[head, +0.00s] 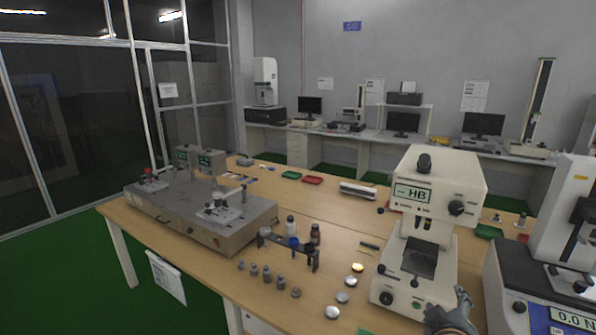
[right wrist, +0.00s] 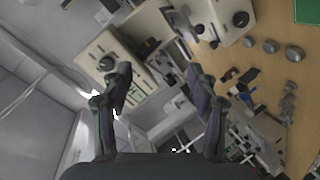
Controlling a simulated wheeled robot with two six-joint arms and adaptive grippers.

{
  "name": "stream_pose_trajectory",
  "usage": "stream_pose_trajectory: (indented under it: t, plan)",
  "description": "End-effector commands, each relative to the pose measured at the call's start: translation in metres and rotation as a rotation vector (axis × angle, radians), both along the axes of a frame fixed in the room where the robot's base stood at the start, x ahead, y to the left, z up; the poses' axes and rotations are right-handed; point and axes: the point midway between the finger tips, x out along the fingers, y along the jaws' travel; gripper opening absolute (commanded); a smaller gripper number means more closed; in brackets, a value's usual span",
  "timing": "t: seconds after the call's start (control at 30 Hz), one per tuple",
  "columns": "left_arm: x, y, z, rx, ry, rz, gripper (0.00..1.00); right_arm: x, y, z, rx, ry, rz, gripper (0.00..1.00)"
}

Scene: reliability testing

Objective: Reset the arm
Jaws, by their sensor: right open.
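My right gripper (head: 462,300) shows at the lower right of the head view, in front of the white hardness tester (head: 436,185) with an "HB" display. In the right wrist view the two dark fingers of this gripper (right wrist: 160,88) stand wide apart with nothing held between them. That view is tilted, and the light-coloured machine (right wrist: 110,55) shows behind the fingers. I cannot tell whether the gripper touches the tester. My left gripper does not show in the head view.
A wooden table (head: 200,240) carries a grey test bench (head: 215,230), a dark bottle rack (head: 290,247), several metal weights (head: 267,277) and small discs (head: 332,312). A force tester (head: 565,240) stands close on the right. Desks with monitors (head: 403,122) line the back wall.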

Motion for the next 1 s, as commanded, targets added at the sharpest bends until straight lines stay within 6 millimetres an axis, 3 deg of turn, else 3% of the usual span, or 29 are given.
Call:
stream_pose_trajectory:
  t: [0.27, 0.5, 0.67, 0.8, 1.0]
  plan:
    - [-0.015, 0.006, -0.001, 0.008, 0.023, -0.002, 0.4, -0.055, 0.023, -0.096, 0.314, 0.232, -0.032, 0.6]
    - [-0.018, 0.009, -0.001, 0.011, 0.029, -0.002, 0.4, -0.135, 0.055, -0.172, 0.595, 0.504, -0.122, 0.6]
    - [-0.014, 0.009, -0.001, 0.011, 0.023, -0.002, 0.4, -0.196, 0.076, -0.205, 0.742, 0.69, -0.207, 0.6]
    - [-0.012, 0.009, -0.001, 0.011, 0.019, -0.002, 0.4, -0.183, 0.071, -0.263, 0.745, 0.705, -0.224, 0.6]
    - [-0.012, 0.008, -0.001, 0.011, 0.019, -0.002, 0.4, -0.184, 0.061, -0.359, 0.746, 0.736, -0.249, 0.6]
